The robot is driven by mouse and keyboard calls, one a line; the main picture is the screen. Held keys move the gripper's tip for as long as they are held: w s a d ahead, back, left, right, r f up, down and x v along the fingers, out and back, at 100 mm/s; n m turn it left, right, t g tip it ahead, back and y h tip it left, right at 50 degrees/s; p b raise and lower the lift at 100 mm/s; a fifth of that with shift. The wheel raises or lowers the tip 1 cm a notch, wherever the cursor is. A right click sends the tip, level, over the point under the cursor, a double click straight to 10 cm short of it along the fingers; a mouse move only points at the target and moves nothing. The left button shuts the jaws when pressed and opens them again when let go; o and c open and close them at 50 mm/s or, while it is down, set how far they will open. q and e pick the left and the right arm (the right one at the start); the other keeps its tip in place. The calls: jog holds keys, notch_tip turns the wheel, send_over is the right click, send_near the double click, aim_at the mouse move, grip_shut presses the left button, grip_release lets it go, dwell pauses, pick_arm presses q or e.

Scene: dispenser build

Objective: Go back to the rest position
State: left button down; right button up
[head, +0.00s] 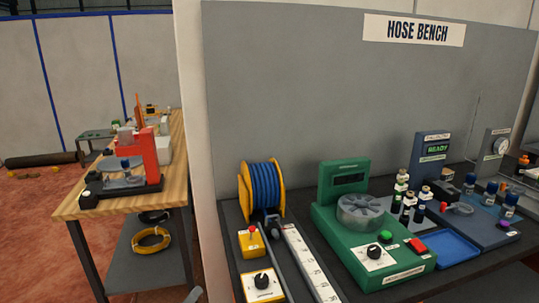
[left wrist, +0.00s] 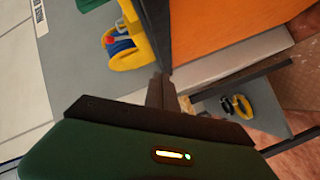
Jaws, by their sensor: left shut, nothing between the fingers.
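My left gripper (left wrist: 161,88) is shut and empty in the left wrist view, its two dark fingers close together beyond the dark green wrist housing. In the head view only a small grey tip, which looks like this gripper (head: 194,295), shows at the bottom edge, left of the hose bench. It appears clear of the bench things. My right gripper is not in view.
The hose bench (head: 234,263) holds a yellow reel of blue hose (head: 262,190), a green machine (head: 340,230), a blue tray (head: 445,248) and several small fittings. A wooden table (head: 165,187) with a red device (head: 143,160) stands left; yellow coil (head: 151,239) on its lower shelf.

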pick_arm(q)
jog(key=s+f+m+g+y, duration=0.35)
jog(key=s+g, duration=0.25)
jog(key=s, duration=0.7)
jog(key=s+f+m+g+y, duration=0.2)
jog(key=s+f+m+g, duration=0.3)
jog(key=s, duration=0.7)
notch_tip(320, 180, up, 14)
jog(key=s+g+p, duration=0.2)
jog(key=p, duration=1.2)
jog(key=shift+d+r+n+p, duration=0.2)
jog(key=shift+n+p, duration=0.15)
jog(key=shift+n, duration=0.1)
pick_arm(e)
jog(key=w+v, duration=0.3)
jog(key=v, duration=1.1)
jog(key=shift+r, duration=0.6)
